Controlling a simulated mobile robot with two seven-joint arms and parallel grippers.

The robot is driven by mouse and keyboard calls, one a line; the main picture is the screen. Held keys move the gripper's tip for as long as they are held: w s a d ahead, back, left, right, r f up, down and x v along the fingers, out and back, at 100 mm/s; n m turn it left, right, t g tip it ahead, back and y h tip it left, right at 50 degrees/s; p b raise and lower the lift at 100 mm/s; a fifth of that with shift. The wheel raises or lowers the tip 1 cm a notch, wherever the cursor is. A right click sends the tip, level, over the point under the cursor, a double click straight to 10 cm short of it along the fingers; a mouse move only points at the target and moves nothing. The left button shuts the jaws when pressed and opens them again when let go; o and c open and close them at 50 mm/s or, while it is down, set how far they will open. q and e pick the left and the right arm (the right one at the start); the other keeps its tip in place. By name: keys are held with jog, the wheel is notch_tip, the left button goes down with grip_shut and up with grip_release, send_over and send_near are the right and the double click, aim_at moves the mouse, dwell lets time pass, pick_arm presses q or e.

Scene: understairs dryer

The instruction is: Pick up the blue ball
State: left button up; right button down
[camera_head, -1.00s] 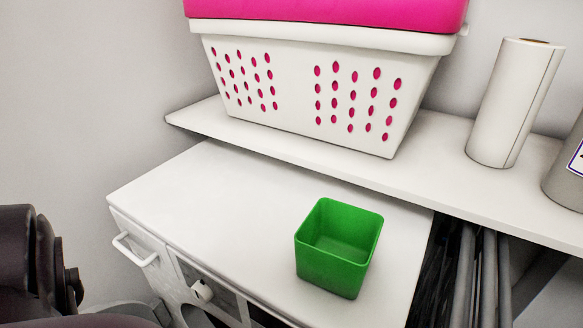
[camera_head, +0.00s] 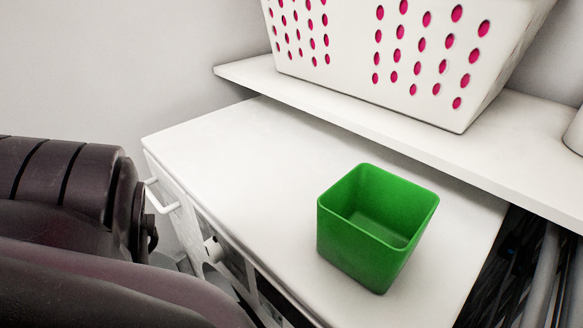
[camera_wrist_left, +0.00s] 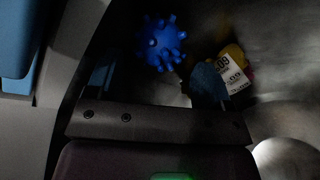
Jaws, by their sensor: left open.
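The blue ball (camera_wrist_left: 160,42) is knobbly and shows in the left wrist view, in a dark space at the top middle. My left gripper (camera_wrist_left: 153,78) is open, with its dark fingers apart and nothing held between them. The ball appears beyond the fingertips, apart from them, roughly in line with the gap; the exact distance is hard to tell. The ball is not visible in the head view, where only my left arm shows at the left edge. My right gripper is in neither view.
A yellow item with a white label (camera_wrist_left: 236,80) lies right of the ball. A curved grey surface (camera_wrist_left: 290,70) is at the right. In the head view, a green bin (camera_head: 360,240) stands on a white cabinet top (camera_head: 230,150); a white basket (camera_head: 345,65) sits on the shelf behind.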

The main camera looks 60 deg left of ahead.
pick_arm(q)
jog(key=f+b, duration=0.1)
jog(key=f, duration=0.1)
jog(key=a+f+b, duration=0.1)
jog(key=shift+s+f, duration=0.15)
jog(key=shift+f, duration=0.2)
jog(key=shift+w+a+f, duration=0.1)
jog(key=shift+w+f, duration=0.15)
jog(key=shift+f, duration=0.05)
jog(key=shift+w, duration=0.1)
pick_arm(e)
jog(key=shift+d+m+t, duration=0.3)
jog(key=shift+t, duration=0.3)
pick_arm(q)
jog(key=c, duration=0.7)
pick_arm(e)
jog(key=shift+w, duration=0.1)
